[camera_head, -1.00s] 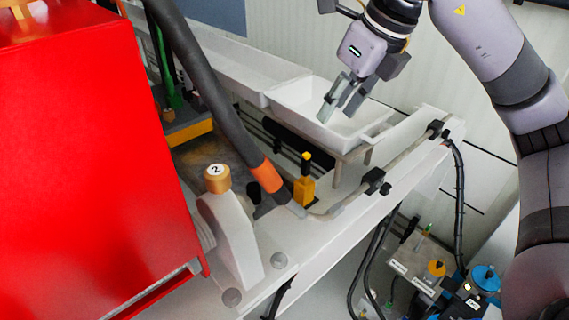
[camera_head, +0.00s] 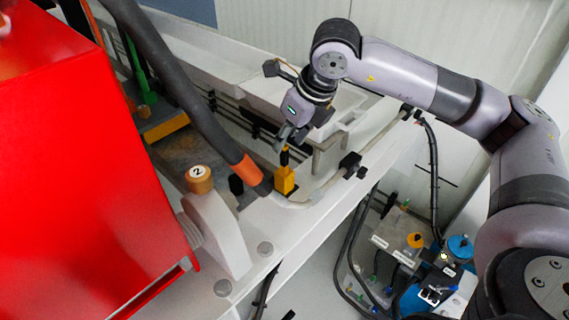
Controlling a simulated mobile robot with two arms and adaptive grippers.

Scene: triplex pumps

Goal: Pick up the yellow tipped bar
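The yellow tipped bar (camera_head: 285,178) stands upright as a small yellow block with a narrow upper part, beside the orange-banded dark hose on the white frame. My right gripper (camera_head: 289,138) points down directly over its top, with the fingertips at or very near the upper end. The fingers overlap the top of the bar, so I cannot tell whether they touch it or have closed on it. My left gripper is not in view.
A red housing (camera_head: 80,190) fills the left. A thick dark hose (camera_head: 180,80) runs close to the bar's left. A white tray (camera_head: 345,103) lies behind my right gripper. Blue and yellow valves sit low right.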

